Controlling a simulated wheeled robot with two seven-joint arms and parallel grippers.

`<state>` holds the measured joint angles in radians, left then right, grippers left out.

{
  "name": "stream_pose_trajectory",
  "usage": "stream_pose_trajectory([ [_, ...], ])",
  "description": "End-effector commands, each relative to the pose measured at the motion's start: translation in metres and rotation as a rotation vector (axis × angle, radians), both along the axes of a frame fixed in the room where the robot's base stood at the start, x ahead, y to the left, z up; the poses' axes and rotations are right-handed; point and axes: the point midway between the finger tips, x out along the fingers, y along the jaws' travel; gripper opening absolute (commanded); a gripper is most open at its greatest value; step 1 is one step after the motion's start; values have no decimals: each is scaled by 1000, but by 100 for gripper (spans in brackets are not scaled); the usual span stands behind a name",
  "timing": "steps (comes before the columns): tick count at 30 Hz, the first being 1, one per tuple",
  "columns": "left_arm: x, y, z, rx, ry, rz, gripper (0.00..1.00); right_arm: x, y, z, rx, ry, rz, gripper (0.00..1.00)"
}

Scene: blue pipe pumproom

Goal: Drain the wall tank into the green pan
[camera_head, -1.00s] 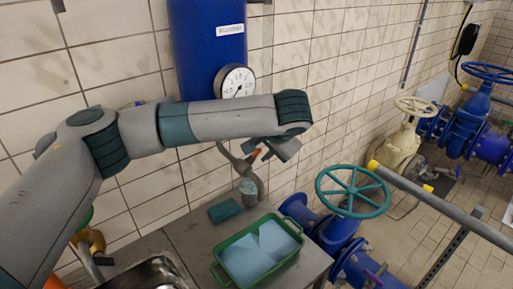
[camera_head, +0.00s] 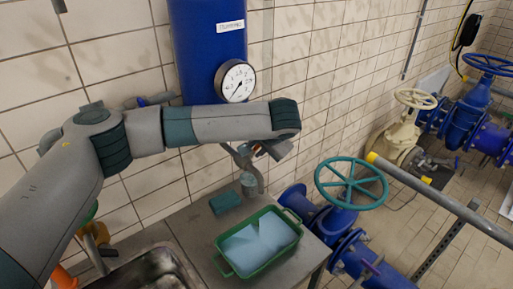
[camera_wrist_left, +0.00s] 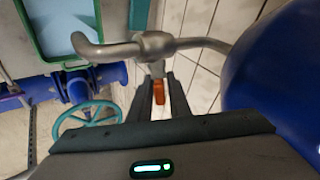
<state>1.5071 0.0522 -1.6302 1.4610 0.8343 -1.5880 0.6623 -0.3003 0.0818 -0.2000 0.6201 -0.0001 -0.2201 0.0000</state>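The blue wall tank (camera_head: 208,60) hangs on the tiled wall, with a round gauge on it. A grey metal tap with a bent spout (camera_head: 256,181) stands below it; the wrist view shows the spout (camera_wrist_left: 85,47) too. The green pan (camera_head: 244,275) is on the bench below the spout and holds a pale blue surface. It shows at the top left of the wrist view (camera_wrist_left: 42,52). My left gripper (camera_head: 264,150) is at the tap. In the wrist view its fingers (camera_wrist_left: 160,80) flank an orange lever (camera_wrist_left: 158,93); I cannot tell whether they press it. My right gripper is out of view.
A teal block (camera_head: 225,203) lies on the grey bench (camera_head: 192,222) beside the pan. A metal sink (camera_head: 150,275) is at the lower left. Blue pipes with a teal handwheel (camera_head: 351,186) stand close right of the bench. A grey rail (camera_head: 430,187) crosses the right side.

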Motion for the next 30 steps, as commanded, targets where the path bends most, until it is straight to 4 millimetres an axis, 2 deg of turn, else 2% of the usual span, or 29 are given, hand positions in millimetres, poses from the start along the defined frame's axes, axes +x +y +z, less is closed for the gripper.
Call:
stream_pose_trajectory([
  [15,0,1,1,-115,174,-98,0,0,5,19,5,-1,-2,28],
  [26,1,0,1,-125,184,-111,0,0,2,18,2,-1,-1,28],
  [27,1,0,1,-125,184,-111,27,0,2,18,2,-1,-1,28],
  [30,1,0,1,-125,184,-111,28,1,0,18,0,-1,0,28],
])
